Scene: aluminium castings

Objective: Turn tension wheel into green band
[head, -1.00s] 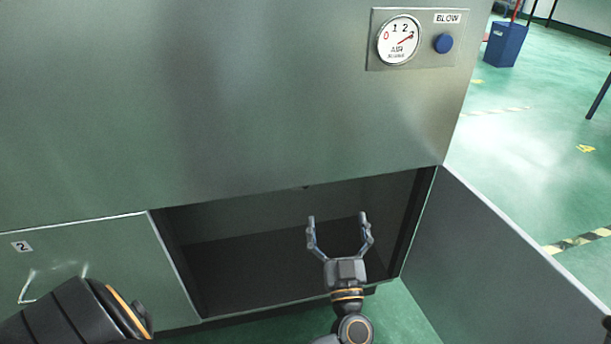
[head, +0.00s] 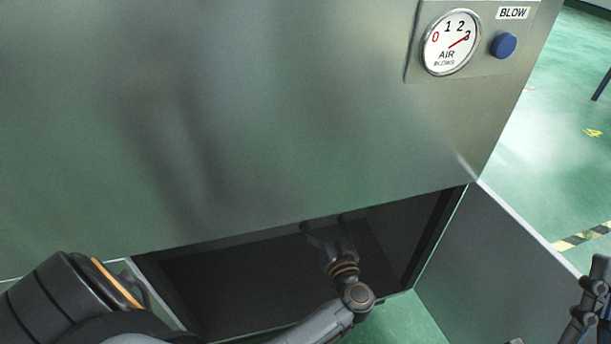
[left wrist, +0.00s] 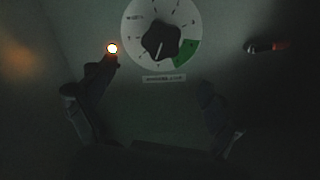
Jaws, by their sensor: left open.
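The tension wheel (left wrist: 161,42) is a black lobed knob on a round white dial in the left wrist view. The green band (left wrist: 187,54) is at the dial's lower right. The knob's white mark points nearly straight down, just left of the band. My left gripper (left wrist: 158,78) is open and empty, its fingers apart below and to either side of the dial, not touching the knob. In the head view my left gripper (head: 328,238) reaches into the dark cabinet opening, its fingertips in shadow, and the wheel is hidden. My right gripper (head: 590,300) shows partly at the right edge.
A red-tipped part (left wrist: 265,47) is at right. The cabinet's upper panel (head: 250,130) overhangs the opening; an open door (head: 490,270) stands right. An air gauge (head: 450,42) and blue button (head: 503,45) are above.

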